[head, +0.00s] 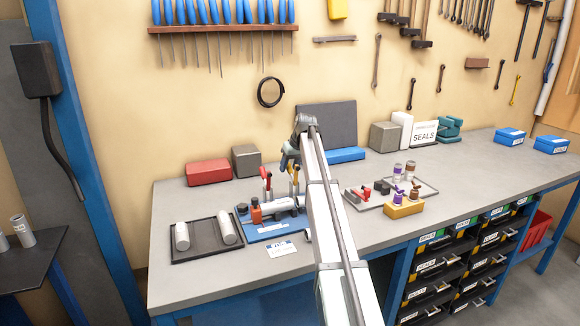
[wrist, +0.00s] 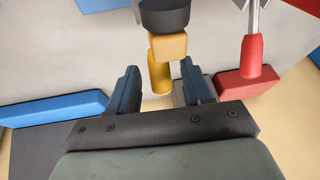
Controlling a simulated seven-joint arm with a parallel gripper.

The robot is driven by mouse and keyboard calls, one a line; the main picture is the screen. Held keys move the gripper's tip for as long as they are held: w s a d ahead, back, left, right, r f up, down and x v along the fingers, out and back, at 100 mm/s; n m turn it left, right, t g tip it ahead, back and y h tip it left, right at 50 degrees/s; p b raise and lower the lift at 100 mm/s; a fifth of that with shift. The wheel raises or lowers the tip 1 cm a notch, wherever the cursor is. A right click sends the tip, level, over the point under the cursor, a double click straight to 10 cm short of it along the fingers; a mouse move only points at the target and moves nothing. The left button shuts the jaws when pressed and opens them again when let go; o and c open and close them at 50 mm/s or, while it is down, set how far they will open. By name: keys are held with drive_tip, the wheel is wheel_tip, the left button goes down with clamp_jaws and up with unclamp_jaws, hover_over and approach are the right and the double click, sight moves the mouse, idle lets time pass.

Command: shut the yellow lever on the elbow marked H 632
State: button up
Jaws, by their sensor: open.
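In the wrist view the yellow lever (wrist: 158,72) shows between the two fingers of my open gripper (wrist: 160,78), with space on both sides. Its upper end meets a tan block under a dark round fitting (wrist: 165,16). I cannot tell whether the fingers are level with it in depth. In the head view the yellow lever (head: 295,172) stands up from the assembly on the blue tray (head: 270,235), just below my gripper (head: 289,156). My arm hides the assembly's right part. A white tag (head: 281,248) lies at the tray's front; I cannot read H 632 on anything.
A red-handled lever (wrist: 252,58) stands close to the right of the yellow one. A dark tray (head: 206,240) with two silver cylinders is to the left. A red box (head: 208,173) and a grey block (head: 246,161) stand behind. The bench's front left is clear.

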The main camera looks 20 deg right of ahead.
clamp_jaws()
idle(0.3)
drive_tip(key=shift+s, duration=0.1)
